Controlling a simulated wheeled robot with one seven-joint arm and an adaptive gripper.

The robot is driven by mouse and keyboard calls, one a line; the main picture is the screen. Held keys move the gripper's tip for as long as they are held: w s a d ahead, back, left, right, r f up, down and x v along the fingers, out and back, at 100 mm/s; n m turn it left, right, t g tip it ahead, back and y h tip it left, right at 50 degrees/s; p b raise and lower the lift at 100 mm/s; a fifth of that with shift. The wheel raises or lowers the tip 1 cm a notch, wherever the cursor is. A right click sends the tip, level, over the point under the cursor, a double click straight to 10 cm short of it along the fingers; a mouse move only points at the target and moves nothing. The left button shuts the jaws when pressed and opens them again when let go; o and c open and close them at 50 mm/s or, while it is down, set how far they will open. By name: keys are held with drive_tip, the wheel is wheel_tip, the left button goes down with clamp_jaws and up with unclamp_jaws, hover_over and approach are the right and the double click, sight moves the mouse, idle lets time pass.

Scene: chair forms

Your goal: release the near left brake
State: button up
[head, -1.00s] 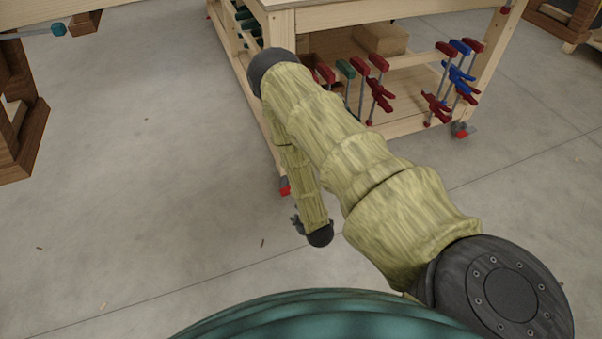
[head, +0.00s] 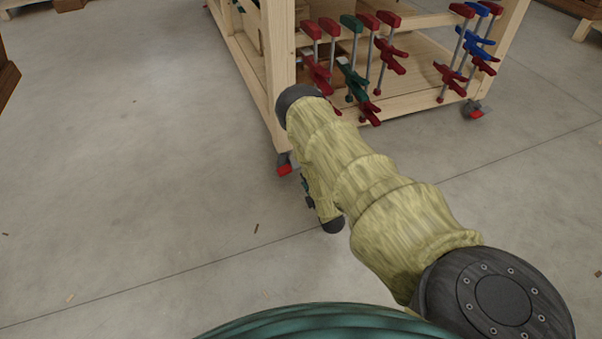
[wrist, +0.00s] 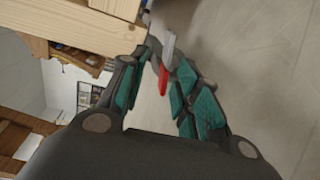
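The near left brake is a small red pedal (head: 285,169) on the caster at the foot of the workbench's near left leg. The red pedal (wrist: 163,79) also shows in the wrist view, below a grey caster part (wrist: 168,49) and between the fingertips in the picture. My gripper (wrist: 158,66) is open, with teal pads on both fingers and a clear gap between them. Whether a finger touches the pedal, I cannot tell. In the head view my arm hides most of the gripper; only a small dark part shows beside the forearm.
The wooden workbench (head: 279,80) stands ahead, with red, green and blue clamps (head: 385,55) hanging on its near side. Another caster with a red pedal (head: 474,110) is at its right leg.

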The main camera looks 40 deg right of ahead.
drive_tip(key=d+f+b, duration=0.1)
drive_tip(key=w+d+f+n+t+b, duration=0.1)
drive_tip(key=f, duration=0.1)
drive_tip(key=shift+w+n+b, duration=0.2)
drive_tip(key=shift+n+b, duration=0.1)
drive_tip(key=shift+b, duration=0.1)
drive_tip(key=shift+w+d+t, duration=0.2)
drive_tip(key=shift+t, duration=0.1)
drive_tip(key=b+x, duration=0.5)
drive_tip(key=x, duration=0.3)
drive_tip(key=shift+w+d+f, duration=0.1)
drive_tip(key=shift+w+f, duration=0.1)
drive_tip(key=shift+w, duration=0.2)
drive_tip(key=shift+r+b+x, duration=0.2)
drive_tip(key=shift+b+x, duration=0.1)
drive_tip(key=shift+x, duration=0.6)
clamp_jaws()
